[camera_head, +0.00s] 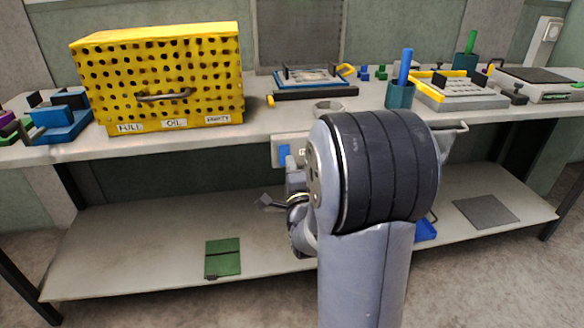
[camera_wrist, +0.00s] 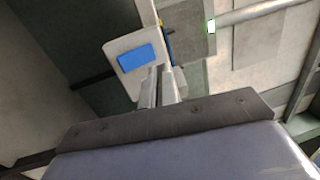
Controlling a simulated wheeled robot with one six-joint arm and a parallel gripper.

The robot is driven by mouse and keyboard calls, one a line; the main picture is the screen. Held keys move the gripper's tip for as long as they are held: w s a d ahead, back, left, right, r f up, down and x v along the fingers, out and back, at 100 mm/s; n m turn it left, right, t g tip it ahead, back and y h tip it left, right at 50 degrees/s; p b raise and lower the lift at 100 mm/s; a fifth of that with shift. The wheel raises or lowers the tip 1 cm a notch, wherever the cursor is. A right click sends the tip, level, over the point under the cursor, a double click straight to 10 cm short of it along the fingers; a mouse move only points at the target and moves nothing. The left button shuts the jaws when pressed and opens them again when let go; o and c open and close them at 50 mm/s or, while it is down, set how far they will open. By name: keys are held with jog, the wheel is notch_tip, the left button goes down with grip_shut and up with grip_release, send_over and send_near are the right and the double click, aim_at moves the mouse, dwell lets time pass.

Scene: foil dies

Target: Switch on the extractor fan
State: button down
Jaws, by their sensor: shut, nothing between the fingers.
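A pale switch plate with a blue rocker (camera_head: 284,154) is on the front edge of the bench, partly hidden by my arm. In the wrist view the white plate (camera_wrist: 117,47) and its blue rocker (camera_wrist: 135,57) show just beyond my fingertips. My gripper (camera_wrist: 161,72) is shut and empty, its tips close to the plate's lower right part. I cannot tell whether they touch it. In the head view my arm mostly hides the gripper. The fan itself is not clearly identifiable.
A yellow perforated box (camera_head: 160,75) stands on the bench at left. A blue-handled tool in a teal cup (camera_head: 400,95) and trays stand at right. The lower shelf (camera_head: 130,250) holds a green plate (camera_head: 222,258).

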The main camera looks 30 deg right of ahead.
jog(key=s+a+r, duration=0.1)
jog(key=s+a, duration=0.1)
jog(key=s, duration=0.5)
jog(key=shift+s+a+r+p, duration=0.15)
jog(key=shift+s+r+p, duration=0.15)
jog(key=shift+s+p, duration=0.05)
